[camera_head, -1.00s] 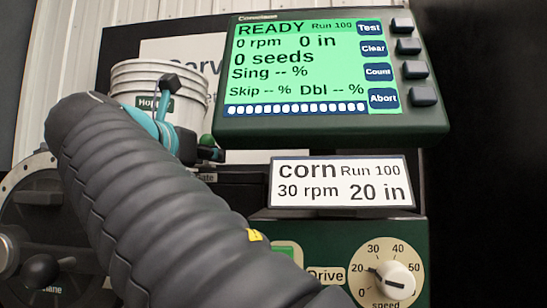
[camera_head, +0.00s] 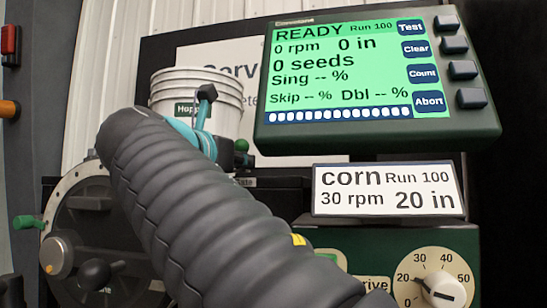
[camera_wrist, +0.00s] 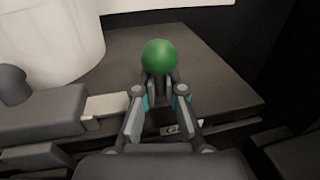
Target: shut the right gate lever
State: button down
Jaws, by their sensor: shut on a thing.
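The gate lever has a round green knob (camera_wrist: 160,57), which stands at the centre of the wrist view. My gripper (camera_wrist: 160,88) is closed around the lever just below the knob, with a finger on each side. Its shaft is mostly hidden between the fingers. In the head view the green knob (camera_head: 241,145) shows small beside my gripper's dark end, behind my arm. A partly covered gate label (camera_wrist: 174,130) sits below the fingers in the wrist view.
A white hopper bucket (camera_head: 195,92) stands behind my arm. The green-screened console (camera_head: 340,75) and a corn card (camera_head: 388,189) are to the right. A round dark meter housing (camera_head: 105,240) is at left, with a green handle (camera_head: 28,222) at its edge.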

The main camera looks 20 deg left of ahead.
jog(key=shift+s+a+r+p, duration=0.1)
jog(key=shift+a+r+p, duration=0.1)
jog(key=shift+a+p, duration=0.25)
jog(key=shift+s+a+r+p, duration=0.1)
jog(key=shift+a+r+p, duration=0.1)
jog(key=shift+a+p, duration=0.2)
jog(key=shift+a+f, duration=0.1)
jog(key=shift+a, duration=0.05)
jog(key=shift+f, duration=0.1)
jog(key=c, duration=1.2)
grip_release()
jog(key=shift+c, duration=0.2)
jog(key=s, duration=0.8)
jog(key=s+a, duration=0.1)
jog(key=s, duration=0.2)
jog(key=shift+s, duration=0.4)
